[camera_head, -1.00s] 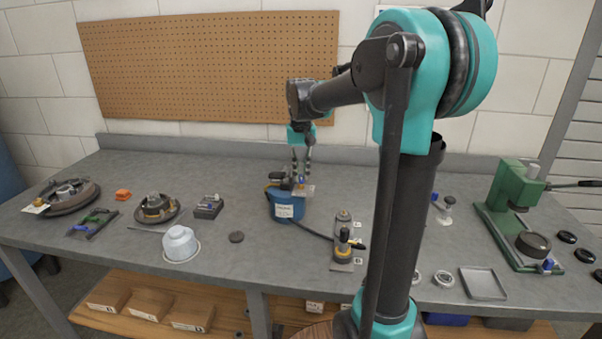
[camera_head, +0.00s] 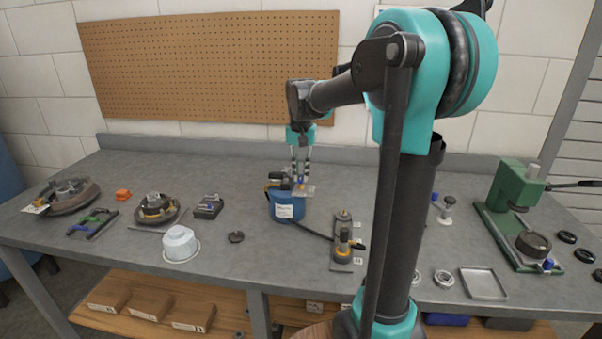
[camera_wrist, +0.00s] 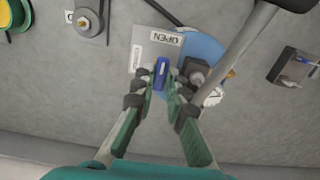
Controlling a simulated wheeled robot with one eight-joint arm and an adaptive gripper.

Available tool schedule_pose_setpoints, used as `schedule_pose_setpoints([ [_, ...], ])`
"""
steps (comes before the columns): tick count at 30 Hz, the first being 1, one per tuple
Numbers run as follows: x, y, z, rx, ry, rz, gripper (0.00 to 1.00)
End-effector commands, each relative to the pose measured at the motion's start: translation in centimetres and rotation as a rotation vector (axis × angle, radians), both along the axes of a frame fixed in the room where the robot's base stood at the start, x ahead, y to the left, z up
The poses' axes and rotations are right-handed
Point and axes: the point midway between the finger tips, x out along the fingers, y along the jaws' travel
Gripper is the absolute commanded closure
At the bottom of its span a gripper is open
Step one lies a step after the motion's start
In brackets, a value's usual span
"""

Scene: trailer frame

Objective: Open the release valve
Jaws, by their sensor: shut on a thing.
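A blue canister (camera_head: 289,208) with a white label stands on the workbench, left of my arm's column in the head view. The release valve's small blue handle (camera_wrist: 161,73) is beside a grey plate (camera_wrist: 145,52) marked OPEN in the wrist view. My gripper (camera_wrist: 162,88) points down with its fingers shut on the blue handle, one on each side. In the head view my gripper (camera_head: 300,180) is over the canister's right side. The canister's top (camera_wrist: 205,45) is partly hidden by a grey bar in the wrist view.
A green press (camera_head: 510,205) stands far right.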

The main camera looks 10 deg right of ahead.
Motion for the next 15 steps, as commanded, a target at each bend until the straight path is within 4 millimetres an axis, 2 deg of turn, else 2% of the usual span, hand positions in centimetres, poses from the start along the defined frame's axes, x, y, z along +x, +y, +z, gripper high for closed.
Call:
schedule_pose_setpoints([
  [1, 0.06, 0.0, 0.04, 0.0, -0.001, 0.0, 0.86],
  [6, 0.04, 0.01, 0.03, 0.0, -0.001, 0.0, 0.66],
  [15, 0.02, 0.0, 0.14, 0.0, 0.0, 0.001, 0.66],
])
